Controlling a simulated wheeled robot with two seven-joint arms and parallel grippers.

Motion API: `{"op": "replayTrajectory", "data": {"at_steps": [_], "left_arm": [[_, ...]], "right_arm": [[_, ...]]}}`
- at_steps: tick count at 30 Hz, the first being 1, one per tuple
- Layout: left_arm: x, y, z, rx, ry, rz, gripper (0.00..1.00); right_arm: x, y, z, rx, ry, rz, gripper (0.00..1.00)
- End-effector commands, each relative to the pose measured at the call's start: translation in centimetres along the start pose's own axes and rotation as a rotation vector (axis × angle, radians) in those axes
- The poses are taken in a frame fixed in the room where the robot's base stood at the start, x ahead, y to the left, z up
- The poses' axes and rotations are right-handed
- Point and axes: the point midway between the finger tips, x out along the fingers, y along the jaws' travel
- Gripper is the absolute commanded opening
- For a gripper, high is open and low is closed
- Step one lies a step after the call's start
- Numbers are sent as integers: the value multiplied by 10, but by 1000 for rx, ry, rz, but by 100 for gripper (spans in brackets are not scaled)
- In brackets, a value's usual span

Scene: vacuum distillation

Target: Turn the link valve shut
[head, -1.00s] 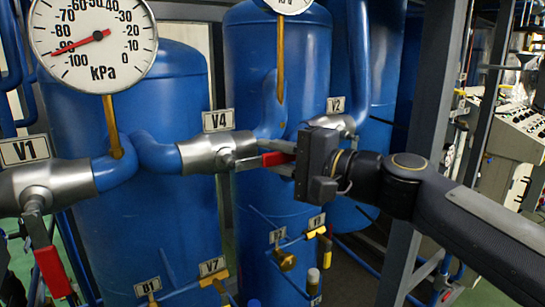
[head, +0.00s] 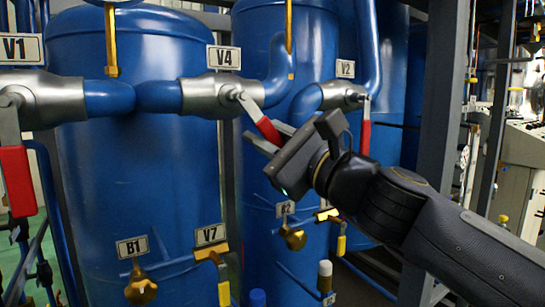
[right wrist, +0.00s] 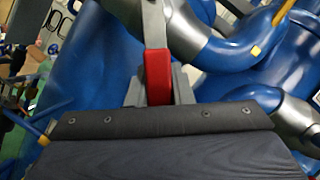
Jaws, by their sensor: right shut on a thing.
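The link valve, labelled V4, has a grey metal body (head: 210,97) on the blue pipe between the two large tanks in the head view. Its lever slants down to the right and ends in a red grip (head: 268,130). My right gripper (head: 270,140) is shut on this red grip, coming from the lower right. In the right wrist view the red grip (right wrist: 158,77) stands between the grey fingers, with the bare lever beyond it. The gripper's body hides the nearer end of the grip. My left gripper is not in view.
Valve V1 (head: 45,97) at the left and valve V2 (head: 343,96) at the right have red levers hanging down. V2's lever is close behind my right gripper. Brass valves B1 (head: 140,288) and V7 (head: 210,252) sit lower. A dark post (head: 440,110) stands at the right.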

Motion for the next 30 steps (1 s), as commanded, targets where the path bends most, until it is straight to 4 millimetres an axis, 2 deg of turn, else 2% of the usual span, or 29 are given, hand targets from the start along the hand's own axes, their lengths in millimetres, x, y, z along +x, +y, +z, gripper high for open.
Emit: {"op": "replayTrajectory", "data": {"at_steps": [1, 6, 30], "left_arm": [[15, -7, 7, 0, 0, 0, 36], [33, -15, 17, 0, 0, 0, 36], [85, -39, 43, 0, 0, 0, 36]], "right_arm": [[-2, 11, -6, 40, -1, -15, 0], [-1, 20, -4, 168, 0, -67, 0], [6, 47, 10, 579, 1, -236, 0]]}}
